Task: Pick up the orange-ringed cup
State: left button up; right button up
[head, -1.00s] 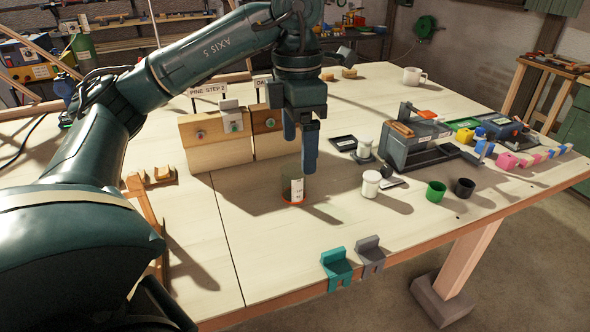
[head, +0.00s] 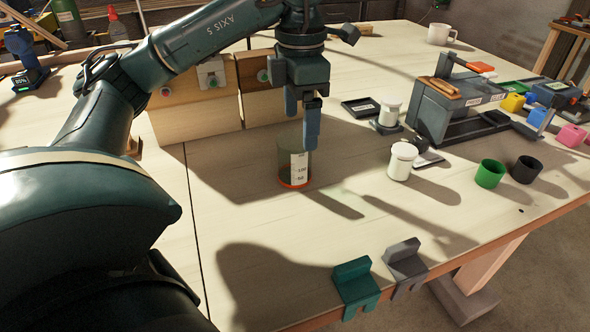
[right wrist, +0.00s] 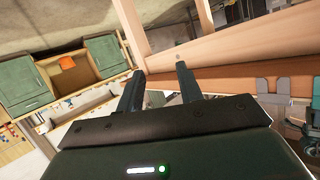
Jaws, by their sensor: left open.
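My left gripper (head: 301,123) is open and points down just above the cup. One finger overlaps the cup's upper right edge in the picture; I cannot tell whether it touches. No cup is between the fingers. My right gripper (right wrist: 158,84) shows in the right wrist view with its fingers apart and empty, near the bench's wooden edge (right wrist: 230,84).
Wooden blocks (head: 192,117) stand behind the cup at left. Teal (head: 355,285) and grey (head: 405,262) brackets sit on the front edge. The bench in front of the cup is clear.

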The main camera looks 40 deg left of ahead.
aim_at(295, 158)
pick_arm(q)
notch_tip(295, 158, down, 4)
jog(key=shift+b, duration=0.75)
jog(key=f, duration=0.1)
jog(key=f+b, duration=0.1)
jog(key=f, duration=0.1)
jog(key=a+f, duration=0.1)
jog(key=f, duration=0.1)
jog(key=shift+s+b, duration=0.15)
jog(key=shift+b, duration=0.2)
pick_arm(e)
jog(key=shift+s+d+f+n+t, duration=0.1)
jog(key=shift+s+f+n+t, duration=0.15)
jog(key=shift+f, duration=0.3)
pick_arm(q)
jog(key=shift+c, duration=0.2)
jog(key=c, duration=1)
pick_arm(e)
jog(key=shift+w, duration=0.1)
